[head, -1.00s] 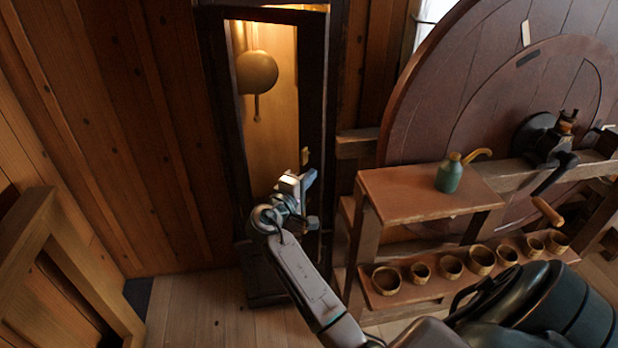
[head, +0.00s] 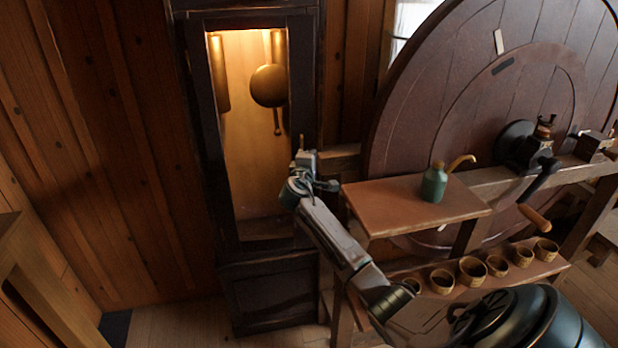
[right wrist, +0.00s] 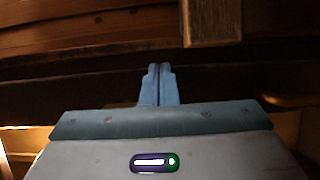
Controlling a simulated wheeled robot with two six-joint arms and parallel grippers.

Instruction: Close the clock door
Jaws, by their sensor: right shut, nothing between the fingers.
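The tall dark clock case (head: 272,292) stands against the plank wall in the head view. Its door (head: 302,90) is a dark frame around a tall opening and looks nearly in line with the case front; I cannot tell whether it is fully flush. Through it show a lit interior, a round brass pendulum bob (head: 269,86) and a brass cylinder (head: 219,75). My right gripper (head: 307,156) is by the door's right side, shut and empty; contact is unclear. Its closed fingers also show in the right wrist view (right wrist: 158,84), against dark wood. My left gripper is out of view.
Right of the clock, a wooden shelf (head: 400,203) holds a green oil can (head: 433,183), close to my right arm. Several small wooden cups (head: 472,268) stand on a lower shelf. A large wooden wheel (head: 420,110) with a crank stands behind. A wooden frame (head: 30,270) is at lower left.

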